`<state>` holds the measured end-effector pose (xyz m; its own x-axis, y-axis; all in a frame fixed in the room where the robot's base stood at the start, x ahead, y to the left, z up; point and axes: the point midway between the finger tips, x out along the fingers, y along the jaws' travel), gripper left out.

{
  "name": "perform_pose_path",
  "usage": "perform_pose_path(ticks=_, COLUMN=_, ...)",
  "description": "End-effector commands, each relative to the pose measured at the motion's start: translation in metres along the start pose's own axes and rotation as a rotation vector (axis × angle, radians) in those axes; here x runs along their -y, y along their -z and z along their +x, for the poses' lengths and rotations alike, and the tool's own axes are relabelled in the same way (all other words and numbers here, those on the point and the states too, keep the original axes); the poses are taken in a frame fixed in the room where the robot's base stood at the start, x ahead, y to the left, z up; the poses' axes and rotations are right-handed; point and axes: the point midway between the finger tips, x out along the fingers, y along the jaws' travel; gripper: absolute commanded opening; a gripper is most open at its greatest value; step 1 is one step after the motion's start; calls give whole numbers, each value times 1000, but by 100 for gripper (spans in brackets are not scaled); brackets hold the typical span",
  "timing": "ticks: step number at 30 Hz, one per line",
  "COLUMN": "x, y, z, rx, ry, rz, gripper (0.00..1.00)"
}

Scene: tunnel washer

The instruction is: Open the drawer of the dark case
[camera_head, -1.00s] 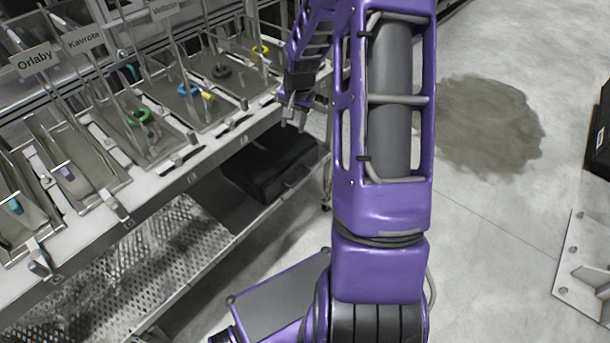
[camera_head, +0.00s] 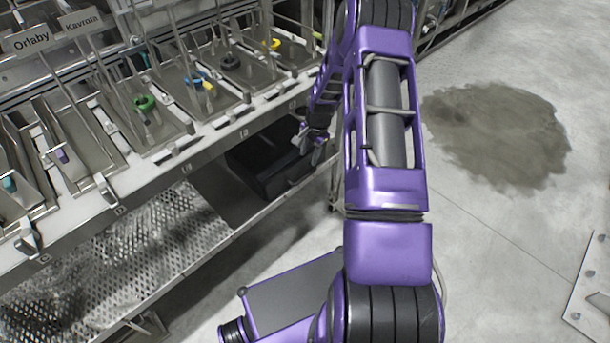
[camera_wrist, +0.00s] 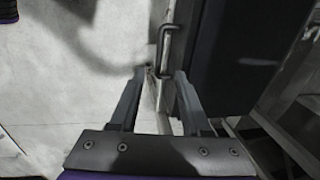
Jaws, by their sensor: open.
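The dark case (camera_head: 262,165) sits on the shelf under the white counter. In the wrist view the case (camera_wrist: 235,55) fills the upper right, with a pale front face along its left side. A small U-shaped handle (camera_wrist: 165,45) stands out from that face. My gripper (camera_head: 314,150) is beside the front of the case, partly hiding it. In the wrist view my gripper (camera_wrist: 157,80) is open and empty. Its fingertips point toward the handle and lie just short of it; I cannot tell whether the right finger touches the front face. The drawer appears shut.
The counter (camera_head: 140,180) above the case carries metal trays with coloured rings and upright rods. A perforated metal shelf (camera_head: 150,235) lies to the left of the case.

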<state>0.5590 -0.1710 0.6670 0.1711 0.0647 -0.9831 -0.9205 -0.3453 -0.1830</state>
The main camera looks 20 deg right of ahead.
Motion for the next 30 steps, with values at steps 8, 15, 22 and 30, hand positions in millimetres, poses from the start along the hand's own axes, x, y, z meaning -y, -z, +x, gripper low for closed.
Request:
perform_pose_path(ticks=8, x=-1, y=-1, z=66, rx=2, ry=-1, rz=-2, gripper=47)
perform_pose_path(ticks=15, x=0, y=-1, z=105, rx=2, ry=-1, rz=-2, gripper=47)
perform_pose_path(ticks=22, x=0, y=0, z=119, rx=0, ry=0, rz=-2, gripper=47)
perform_pose_path(ticks=30, x=0, y=0, z=119, rx=0, ry=0, rz=-2, gripper=45)
